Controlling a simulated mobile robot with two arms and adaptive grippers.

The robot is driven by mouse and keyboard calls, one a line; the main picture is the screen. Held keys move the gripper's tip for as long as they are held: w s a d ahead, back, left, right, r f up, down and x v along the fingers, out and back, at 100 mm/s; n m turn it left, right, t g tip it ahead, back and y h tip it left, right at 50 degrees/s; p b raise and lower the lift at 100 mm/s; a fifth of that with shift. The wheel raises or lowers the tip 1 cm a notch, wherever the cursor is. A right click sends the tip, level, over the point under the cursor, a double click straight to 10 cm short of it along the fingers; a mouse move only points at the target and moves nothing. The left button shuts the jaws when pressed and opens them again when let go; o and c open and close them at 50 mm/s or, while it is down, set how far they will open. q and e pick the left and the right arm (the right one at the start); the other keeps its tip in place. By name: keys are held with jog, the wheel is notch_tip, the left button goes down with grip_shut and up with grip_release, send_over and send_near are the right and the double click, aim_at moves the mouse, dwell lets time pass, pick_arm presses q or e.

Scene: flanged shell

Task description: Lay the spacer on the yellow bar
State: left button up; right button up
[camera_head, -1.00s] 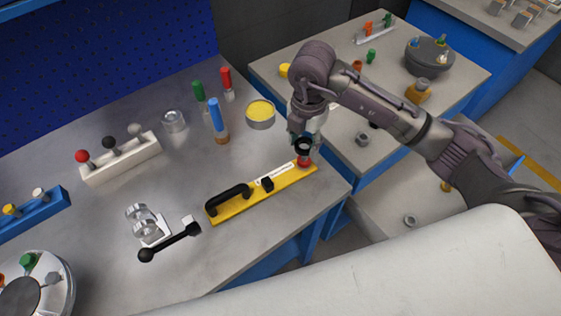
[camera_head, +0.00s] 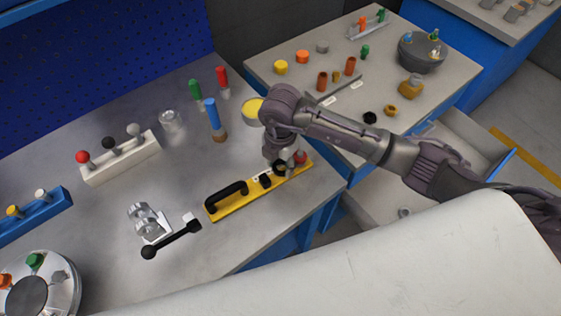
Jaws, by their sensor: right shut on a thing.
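The yellow bar (camera_head: 231,206) lies on the grey bench, with a black handle (camera_head: 226,194) at its left end, a small black block (camera_head: 265,181) near its middle and a red knob (camera_head: 300,157) at its right end. My right gripper (camera_head: 280,164) points down over the right part of the bar, just left of the red knob. It is shut on a small dark ring, the spacer (camera_head: 279,168), low over the bar. I cannot tell whether the spacer touches the bar. The gripper hides part of the bar's white label. My left gripper is not in view.
A yellow-topped tin (camera_head: 251,112) and a blue-handled tool (camera_head: 214,118) stand behind the bar. A white rack with ball knobs (camera_head: 122,160) and a clear fixture with a black lever (camera_head: 172,240) are to the left. The bench in front of the bar is clear.

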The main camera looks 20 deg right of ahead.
aim_at(280, 167)
jog(key=o, duration=1.2)
jog(key=shift+f, duration=0.1)
jog(key=shift+o, duration=0.2)
jog(key=shift+r, duration=0.25)
jog(key=shift+w+r, duration=0.1)
jog(key=shift+r, duration=0.2)
notch_tip(280, 167, up, 11)
jog(key=b, duration=0.1)
jog(key=shift+a, duration=0.1)
